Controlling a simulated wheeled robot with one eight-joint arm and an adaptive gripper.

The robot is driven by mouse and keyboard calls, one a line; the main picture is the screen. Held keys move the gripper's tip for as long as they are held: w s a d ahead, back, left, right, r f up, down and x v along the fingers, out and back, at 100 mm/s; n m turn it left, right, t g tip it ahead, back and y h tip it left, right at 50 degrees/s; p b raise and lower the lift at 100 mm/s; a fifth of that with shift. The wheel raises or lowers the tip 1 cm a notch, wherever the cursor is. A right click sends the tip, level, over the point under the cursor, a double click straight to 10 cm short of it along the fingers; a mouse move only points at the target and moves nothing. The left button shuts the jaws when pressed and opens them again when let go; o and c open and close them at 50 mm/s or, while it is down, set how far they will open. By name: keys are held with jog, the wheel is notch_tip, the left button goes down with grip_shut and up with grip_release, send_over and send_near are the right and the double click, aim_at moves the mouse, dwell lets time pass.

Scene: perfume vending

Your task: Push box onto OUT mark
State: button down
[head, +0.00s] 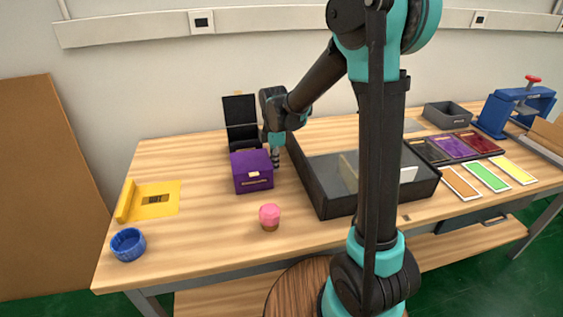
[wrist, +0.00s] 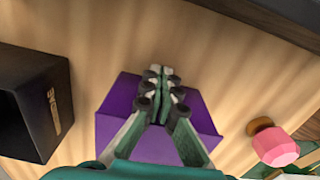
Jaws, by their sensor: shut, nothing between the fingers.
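The purple box (head: 251,171) stands upright on the table, left of my gripper. The yellow mark (head: 169,200) with dark printing lies flat on the table, further left and apart from the box; the printing is too small to read. My gripper (head: 276,165) is shut and empty, pointing down close beside the box's right side. In the wrist view, the shut fingers (wrist: 163,75) overlap the purple box (wrist: 120,105) and hide part of it. I cannot tell whether they touch it.
A black open box (head: 243,136) stands behind the purple box; a pink-topped object (head: 269,216) stands in front. A large dark tray (head: 328,205) lies to the right. A blue round dish (head: 128,245) sits near the left edge. Between the purple box and the mark, the table is clear.

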jog(key=shift+a, duration=0.25)
jog(key=s+a, duration=0.3)
jog(key=a, duration=0.7)
jog(key=s+a, duration=0.2)
jog(key=a, duration=0.9)
jog(key=s+a, duration=0.3)
jog(key=a, duration=0.8)
jog(key=shift+s+a, duration=0.25)
jog(key=shift+s, duration=0.1)
